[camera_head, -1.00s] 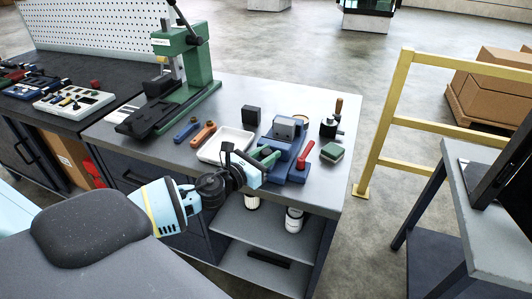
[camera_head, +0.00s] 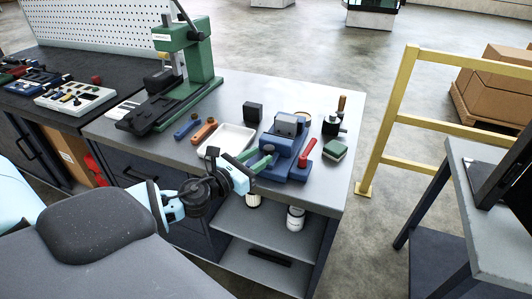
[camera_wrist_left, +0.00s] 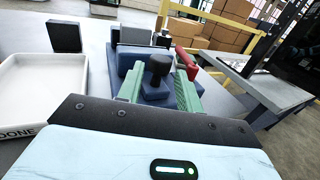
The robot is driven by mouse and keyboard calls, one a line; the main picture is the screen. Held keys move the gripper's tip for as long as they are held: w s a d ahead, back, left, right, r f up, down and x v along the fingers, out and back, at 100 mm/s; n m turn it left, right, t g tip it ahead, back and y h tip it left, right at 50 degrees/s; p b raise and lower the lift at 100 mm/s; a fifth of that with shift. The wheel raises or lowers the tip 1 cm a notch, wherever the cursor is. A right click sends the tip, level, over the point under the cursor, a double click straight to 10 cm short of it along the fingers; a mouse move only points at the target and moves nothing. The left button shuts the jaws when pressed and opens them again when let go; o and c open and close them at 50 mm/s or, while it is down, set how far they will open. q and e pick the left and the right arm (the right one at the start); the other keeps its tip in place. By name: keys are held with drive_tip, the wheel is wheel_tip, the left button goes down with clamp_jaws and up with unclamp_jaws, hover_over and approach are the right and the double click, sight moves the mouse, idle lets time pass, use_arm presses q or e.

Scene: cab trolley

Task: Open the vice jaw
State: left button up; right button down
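The blue vice (camera_head: 284,152) stands on the grey bench top, with a grey jaw block (camera_head: 288,125) and a red lever (camera_head: 307,150) on its right. In the left wrist view the vice (camera_wrist_left: 128,58) lies ahead, with the red lever (camera_wrist_left: 186,63) to the right. My left gripper (camera_head: 257,160) is at the near left side of the vice. Its two green fingers are spread apart in the left wrist view. My right gripper is not in view.
A white tray (camera_head: 226,139) lies left of the vice, with a black block (camera_head: 252,112) behind it. A green block (camera_head: 336,149) sits to the right. A green press (camera_head: 185,75) stands at the left. A yellow rail (camera_head: 386,120) stands beyond the bench's right edge.

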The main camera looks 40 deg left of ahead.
use_arm(q)
drive_tip(key=shift+s+a+f, duration=0.15)
drive_tip(key=shift+s, duration=0.85)
drive_tip(key=shift+s+a, duration=0.1)
drive_tip(key=shift+s, duration=0.55)
